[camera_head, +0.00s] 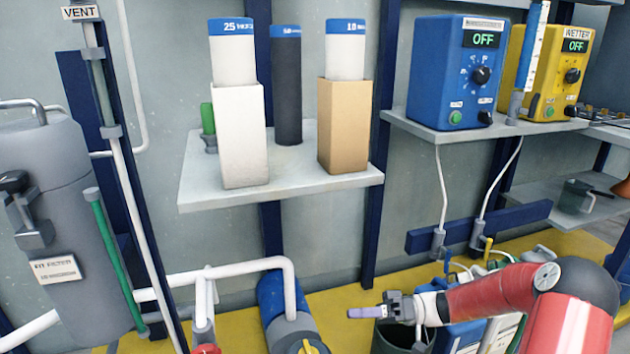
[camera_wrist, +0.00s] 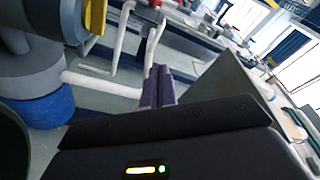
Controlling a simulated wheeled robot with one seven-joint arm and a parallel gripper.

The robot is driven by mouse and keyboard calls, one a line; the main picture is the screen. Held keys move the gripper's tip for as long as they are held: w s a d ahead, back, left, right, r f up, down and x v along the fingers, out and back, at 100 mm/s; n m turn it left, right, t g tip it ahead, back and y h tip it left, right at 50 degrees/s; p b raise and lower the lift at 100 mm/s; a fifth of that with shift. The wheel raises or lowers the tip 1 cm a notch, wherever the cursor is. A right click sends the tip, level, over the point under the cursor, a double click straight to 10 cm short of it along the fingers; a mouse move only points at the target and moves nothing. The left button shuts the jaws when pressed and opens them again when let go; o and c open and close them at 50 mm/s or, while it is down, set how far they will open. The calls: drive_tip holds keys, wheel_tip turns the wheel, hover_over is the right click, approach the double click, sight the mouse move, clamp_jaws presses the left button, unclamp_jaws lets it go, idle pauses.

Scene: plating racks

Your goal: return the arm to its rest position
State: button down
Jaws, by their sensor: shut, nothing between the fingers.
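My gripper (camera_head: 366,312) is in the lower middle of the head view, at the end of my red arm, which comes in from the lower right. Its purple-grey fingers point left and are closed together with nothing between them. The closed fingers also show in the wrist view (camera_wrist: 158,86), pointing away from the camera. The gripper is in the air, in front of the yellow floor strip, and a dark bin (camera_head: 395,340) shows just below and behind it.
A blue pump (camera_head: 280,298) with white pipes stands left of the gripper. A grey filter vessel (camera_head: 50,200) is at far left. A shelf (camera_head: 200,190) holds filter cartridges and boxes. A blue control box (camera_head: 440,75) and a yellow one (camera_head: 545,70) both read OFF. Containers stand behind my arm.

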drive_tip(key=s+a+r+m+g+h+p, duration=0.1)
drive_tip(key=s+a+r+m+h+p, duration=0.25)
drive_tip(key=s+r+h, duration=0.65)
drive_tip(key=s+d+r+m+t+h+p, duration=0.4)
drive_tip(key=s+d+r+t+h, duration=0.3)
drive_tip(key=s+r, duration=0.4)
drive_tip(key=shift+s+d+m+t+h, duration=0.2)
drive_tip(key=shift+s+m+t+h, duration=0.35)
drive_tip(key=shift+s+h, duration=0.4)
drive_tip(key=c, duration=2.2)
unclamp_jaws()
drive_tip(key=shift+w+r, duration=0.1)
drive_tip(key=shift+w, duration=0.05)
